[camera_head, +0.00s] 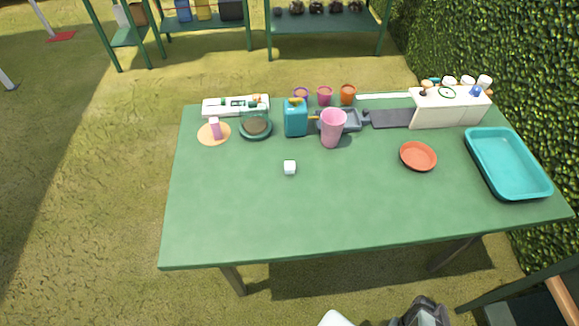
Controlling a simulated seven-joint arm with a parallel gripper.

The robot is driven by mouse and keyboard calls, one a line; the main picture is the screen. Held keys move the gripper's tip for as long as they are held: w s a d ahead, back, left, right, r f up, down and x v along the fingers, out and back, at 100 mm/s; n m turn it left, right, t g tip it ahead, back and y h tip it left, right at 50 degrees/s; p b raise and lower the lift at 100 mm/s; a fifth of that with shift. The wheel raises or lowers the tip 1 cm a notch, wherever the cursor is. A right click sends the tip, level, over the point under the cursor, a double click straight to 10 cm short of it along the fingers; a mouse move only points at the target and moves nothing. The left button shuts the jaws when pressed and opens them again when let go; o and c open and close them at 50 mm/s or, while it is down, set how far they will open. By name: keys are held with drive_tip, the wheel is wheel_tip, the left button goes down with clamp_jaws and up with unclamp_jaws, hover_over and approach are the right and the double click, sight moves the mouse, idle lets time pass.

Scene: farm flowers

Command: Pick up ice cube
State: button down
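A small white ice cube (290,167) sits on the green table (240,215), left of the table's middle, with bare table around it. My gripper (426,312) shows only in part at the bottom edge, as a dark grey shape right of centre. It is in front of the table's near edge, well apart from the cube. Its fingertips cannot be made out, so I cannot tell if it is open or shut.
A blue watering can (296,118), a pink cup (332,128) and a dark round dish (256,126) stand behind the cube. An orange-red saucer (418,156) and a teal tray (507,163) lie to the right. The table's front is clear.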

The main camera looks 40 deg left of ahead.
drive_tip(key=c, duration=0.7)
unclamp_jaws()
